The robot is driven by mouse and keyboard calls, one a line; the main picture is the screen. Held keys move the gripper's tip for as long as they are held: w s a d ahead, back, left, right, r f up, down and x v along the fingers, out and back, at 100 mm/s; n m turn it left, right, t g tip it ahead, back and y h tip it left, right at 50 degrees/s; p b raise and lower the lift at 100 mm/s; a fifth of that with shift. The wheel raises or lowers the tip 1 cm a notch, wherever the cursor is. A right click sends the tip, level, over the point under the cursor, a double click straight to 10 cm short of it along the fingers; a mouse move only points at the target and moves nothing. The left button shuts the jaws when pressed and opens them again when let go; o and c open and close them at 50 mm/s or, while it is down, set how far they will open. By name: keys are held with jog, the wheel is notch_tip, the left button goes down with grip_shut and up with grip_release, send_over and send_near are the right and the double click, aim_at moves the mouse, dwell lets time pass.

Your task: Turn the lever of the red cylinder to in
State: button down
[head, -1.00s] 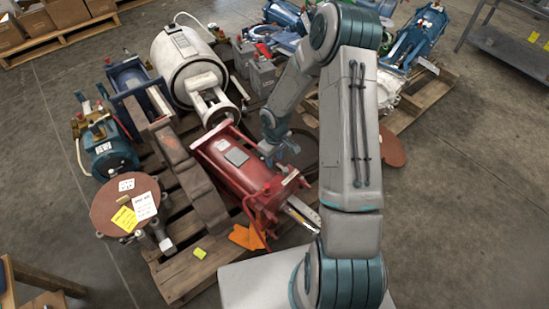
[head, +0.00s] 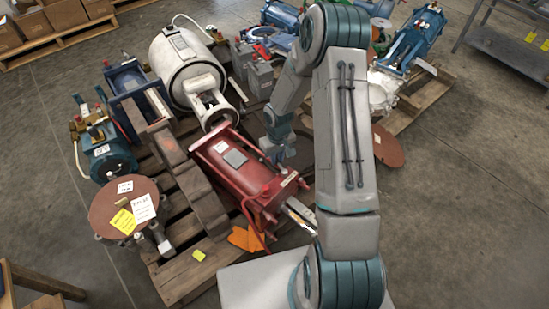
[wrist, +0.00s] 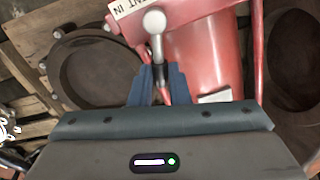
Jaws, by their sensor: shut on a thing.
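The red cylinder (head: 228,170) lies on a wooden pallet in the middle of the head view. Its red body also fills the upper middle of the wrist view (wrist: 205,60). The lever (wrist: 154,22), with a pale round end and a dark shank, stands out in front of the body. My gripper (wrist: 157,72) is shut on the lever's shank. A white label (wrist: 127,7) ending in "IN" sits just left of the lever's round end; the rest of its text is cut off. In the head view my gripper (head: 277,156) is at the cylinder's right side, and the lever is hidden.
A white cylinder (head: 183,58) lies behind the red one. A brown bracket (head: 190,180) and a round brown flange (head: 105,208) with notes are to the left. In the wrist view a dark ring (wrist: 100,75) lies left of my fingers.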

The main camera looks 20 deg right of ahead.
jog(key=shift+d+m, duration=0.5)
jog(key=shift+m, duration=0.6)
jog(key=shift+d+m, duration=0.5)
jog(key=shift+m, duration=0.6)
jog(key=c, duration=1.4)
grip_release()
jog(key=shift+o, duration=0.2)
jog(key=shift+r, duration=0.15)
notch_tip(320, 180, up, 14)
jog(key=p, duration=0.4)
jog(key=shift+d+f, duration=0.2)
